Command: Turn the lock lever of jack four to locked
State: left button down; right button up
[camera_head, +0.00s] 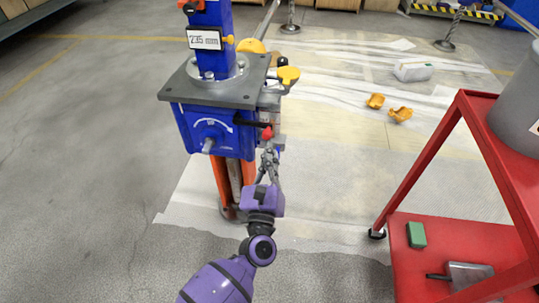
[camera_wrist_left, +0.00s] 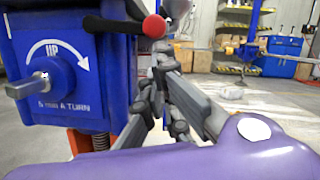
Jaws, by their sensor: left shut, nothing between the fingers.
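A blue screw jack (camera_head: 208,127) with a grey plate, a small display reading about 235 mm and a white curved arrow stands left of the middle. Its lever has a dark arm and a red ball knob (camera_head: 266,133), at the right of the housing and pointing right. The knob (camera_wrist_left: 154,26) is large in the left wrist view, beside the blue housing (camera_wrist_left: 58,70) marked UP. No jack number is readable. My left gripper (camera_head: 269,158) is shut and empty, its fingertips just below the knob; whether they touch it I cannot tell. My right gripper is out of view.
A red cart (camera_head: 440,260) with a grey bucket stands at the right. Orange-yellow pieces (camera_head: 400,114) and a pale container (camera_head: 413,70) lie on the plastic-covered floor. A yellow knob (camera_head: 288,75) sticks out at the plate's right edge. Floor left of the jack is clear.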

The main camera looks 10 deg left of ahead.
pick_arm(q)
jog(key=shift+d+r+n, duration=0.15)
jog(key=shift+r+n, duration=0.55)
jog(key=shift+r, duration=0.2)
jog(key=v, duration=1.2)
jog(key=shift+d+f, duration=0.15)
jog(key=shift+f, duration=0.05)
